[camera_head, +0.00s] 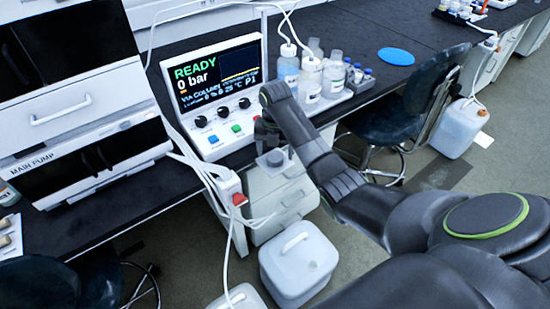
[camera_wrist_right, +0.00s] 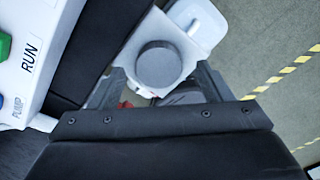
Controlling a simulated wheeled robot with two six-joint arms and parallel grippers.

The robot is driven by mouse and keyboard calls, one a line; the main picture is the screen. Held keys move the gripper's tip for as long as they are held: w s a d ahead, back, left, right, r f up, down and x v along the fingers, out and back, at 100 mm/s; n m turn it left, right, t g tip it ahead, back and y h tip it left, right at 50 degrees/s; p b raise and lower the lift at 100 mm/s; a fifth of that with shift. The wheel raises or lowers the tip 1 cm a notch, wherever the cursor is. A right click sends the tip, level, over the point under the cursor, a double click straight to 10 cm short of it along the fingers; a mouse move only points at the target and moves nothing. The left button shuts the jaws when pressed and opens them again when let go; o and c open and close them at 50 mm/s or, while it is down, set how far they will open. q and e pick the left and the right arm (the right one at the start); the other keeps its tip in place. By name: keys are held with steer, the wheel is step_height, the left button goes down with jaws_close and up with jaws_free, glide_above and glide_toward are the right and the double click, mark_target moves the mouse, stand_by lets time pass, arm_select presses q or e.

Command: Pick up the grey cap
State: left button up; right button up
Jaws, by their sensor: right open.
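The grey cap (camera_wrist_right: 159,64) is a round, flat-topped disc in the middle of the wrist view, seen from above against a white surface. It also shows small in the head view (camera_head: 273,159), in front of the control unit's right side. My right gripper (camera_wrist_right: 161,72) is open, with one finger on each side of the cap and visible gaps between. In the head view the right gripper (camera_head: 276,148) points down at the cap and is partly hidden by its own wrist. I cannot tell how far the fingertips are above the cap. My left gripper is not in view.
The control unit (camera_head: 212,95) with its screen and buttons stands close left of the right gripper. Several bottles (camera_head: 311,80) stand in a tray behind it. White drawers (camera_head: 279,195) and a white canister (camera_head: 298,265) are below. A stool (camera_head: 402,110) stands right.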

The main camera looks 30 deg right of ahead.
steer(key=shift+f, duration=0.7)
steer(key=c, duration=1)
